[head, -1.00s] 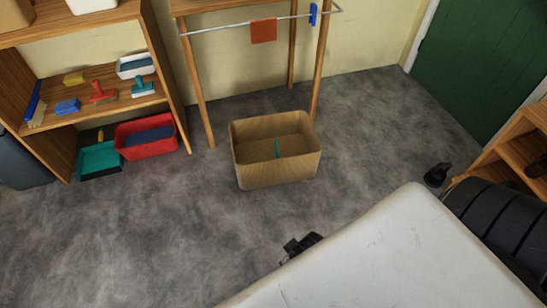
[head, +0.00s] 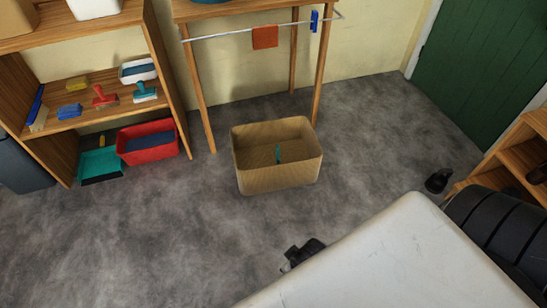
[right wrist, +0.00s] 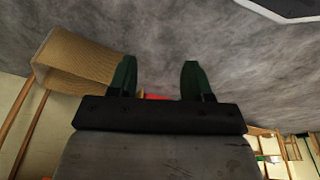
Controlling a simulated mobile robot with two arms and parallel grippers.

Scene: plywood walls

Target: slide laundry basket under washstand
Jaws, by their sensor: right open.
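The tan woven laundry basket (head: 277,178) stands upright on the grey floor, just in front of the wooden washstand (head: 202,105). Its back right corner hides the foot of the washstand's front right leg. In the right wrist view my right gripper (right wrist: 158,70) is open and empty, with the basket (right wrist: 82,62) at upper left. My left gripper is not in view.
An orange cloth (head: 265,37) and a blue item hang on the washstand's rail. Left of it stand a red tub (head: 147,154), a teal dustpan (head: 101,166) and a wooden shelf (head: 90,118). A black shoe-like thing (head: 438,180) lies at right. Floor left of the basket is clear.

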